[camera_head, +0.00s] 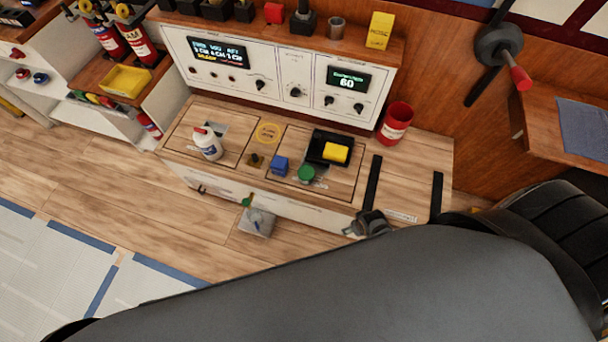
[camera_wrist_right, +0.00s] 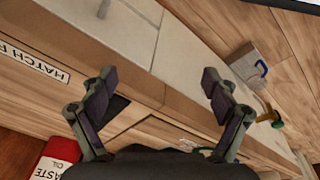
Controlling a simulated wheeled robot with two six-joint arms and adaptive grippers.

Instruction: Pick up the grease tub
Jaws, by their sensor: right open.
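A small round green tub (camera_head: 306,173), which I take for the grease tub though no label is readable, sits on the wooden cabinet top just in front of a black tray (camera_head: 318,146). My right gripper (camera_head: 368,224) is at the cabinet's front edge, to the right of and nearer than the tub, apart from it. In the right wrist view my right gripper (camera_wrist_right: 160,82) is open with nothing between its fingers, over the cabinet's edge and pale front. My left gripper is not in view.
A blue block (camera_head: 280,165) is left of the tub, and a yellow block (camera_head: 335,153) lies in the tray. A white bottle (camera_head: 207,144) stands left, and a red waste oil can (camera_head: 396,122) right. Black strips (camera_head: 373,182) lie on the right part. A grey box (camera_head: 258,222) is in front.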

